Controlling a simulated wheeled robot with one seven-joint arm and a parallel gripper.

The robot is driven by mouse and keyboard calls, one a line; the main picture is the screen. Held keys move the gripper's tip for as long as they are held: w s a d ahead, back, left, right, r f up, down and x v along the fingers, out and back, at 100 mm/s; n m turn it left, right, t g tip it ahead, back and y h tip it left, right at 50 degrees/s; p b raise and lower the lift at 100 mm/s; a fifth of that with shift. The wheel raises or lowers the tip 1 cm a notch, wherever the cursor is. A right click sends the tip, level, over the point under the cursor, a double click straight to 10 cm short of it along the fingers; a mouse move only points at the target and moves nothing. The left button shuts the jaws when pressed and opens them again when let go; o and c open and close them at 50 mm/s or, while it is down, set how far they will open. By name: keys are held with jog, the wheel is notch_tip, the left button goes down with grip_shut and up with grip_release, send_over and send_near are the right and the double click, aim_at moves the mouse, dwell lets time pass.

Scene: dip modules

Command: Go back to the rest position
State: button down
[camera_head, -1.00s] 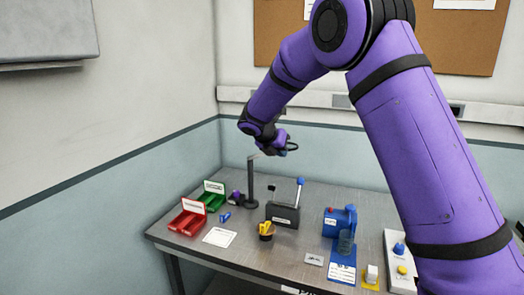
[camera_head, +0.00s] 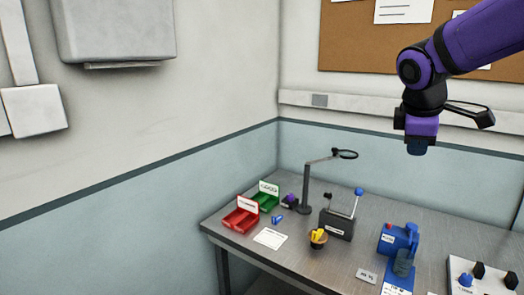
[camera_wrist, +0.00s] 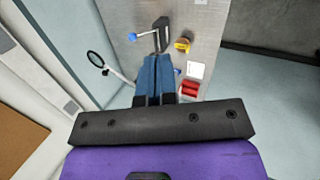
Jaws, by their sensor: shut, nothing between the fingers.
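My gripper (camera_head: 416,148) hangs high above the back right part of the table, pointing down, well clear of everything on it. In the wrist view my gripper (camera_wrist: 153,100) shows its two blue fingers side by side, shut with nothing between them. The grey table (camera_head: 290,262) lies below with its objects standing on it.
A magnifier on a stand (camera_head: 307,185) rises at the table's back. A red bin (camera_head: 241,217), a green bin (camera_head: 263,201), a dark box with a blue-knobbed lever (camera_head: 336,224), a cup (camera_head: 318,240), a blue device (camera_head: 397,240) and a control panel (camera_head: 482,275) stand on the table.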

jog(key=s+a+f+m+y, duration=0.1)
jog(key=s+m, duration=0.5)
jog(key=s, duration=0.4)
jog(key=s+f+m+t+y, duration=0.1)
jog(key=s+m+y, duration=0.1)
jog(key=s+m, duration=0.4)
jog(key=s, duration=0.5)
jog(key=shift+s+a+t, duration=0.15)
jog(key=shift+a+t, duration=0.15)
jog(key=shift+a, duration=0.1)
